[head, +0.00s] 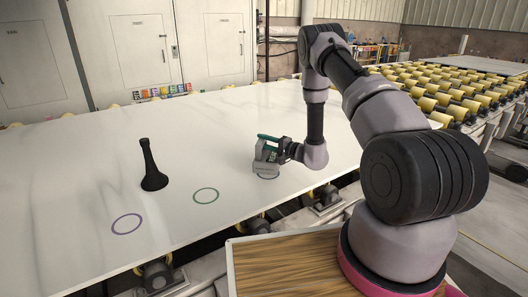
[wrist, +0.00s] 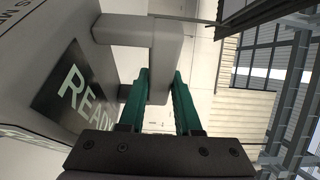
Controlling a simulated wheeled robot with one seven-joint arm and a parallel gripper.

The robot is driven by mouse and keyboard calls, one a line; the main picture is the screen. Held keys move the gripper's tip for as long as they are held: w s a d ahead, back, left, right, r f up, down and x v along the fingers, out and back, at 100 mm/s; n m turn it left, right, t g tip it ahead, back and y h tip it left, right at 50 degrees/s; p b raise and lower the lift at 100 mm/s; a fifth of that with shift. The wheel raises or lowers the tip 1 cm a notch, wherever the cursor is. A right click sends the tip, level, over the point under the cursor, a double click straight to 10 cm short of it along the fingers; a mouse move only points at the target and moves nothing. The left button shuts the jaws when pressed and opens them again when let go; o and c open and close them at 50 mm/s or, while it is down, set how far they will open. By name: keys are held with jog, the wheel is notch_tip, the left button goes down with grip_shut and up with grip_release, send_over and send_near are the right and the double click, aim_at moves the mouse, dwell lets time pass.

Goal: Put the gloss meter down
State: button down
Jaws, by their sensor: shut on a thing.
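The gloss meter (head: 265,164) is a grey box with a handle, near the right front part of the white stone slab (head: 90,170). My gripper (head: 272,141) has its green fingers closed on the meter's handle. In the wrist view, the grey handle bar (wrist: 166,50) runs between the green fingers of my gripper (wrist: 160,78). The meter's body (wrist: 55,35) fills the left side there, with a dark display reading "READY". A ring marked on the slab (head: 268,177) shows partly below the meter. I cannot tell whether the meter's base touches the slab.
A black flared object (head: 151,168) stands upright on the slab to the left. A green ring (head: 206,196) and a purple ring (head: 127,224) are marked on bare slab, both empty. Yellow rollers (head: 450,95) lie beyond my arm at the right.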

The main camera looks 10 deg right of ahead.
aim_at(264, 153)
jog(key=shift+f, duration=1.8)
jog(key=shift+f, duration=0.1)
jog(key=c, duration=0.6)
grip_release()
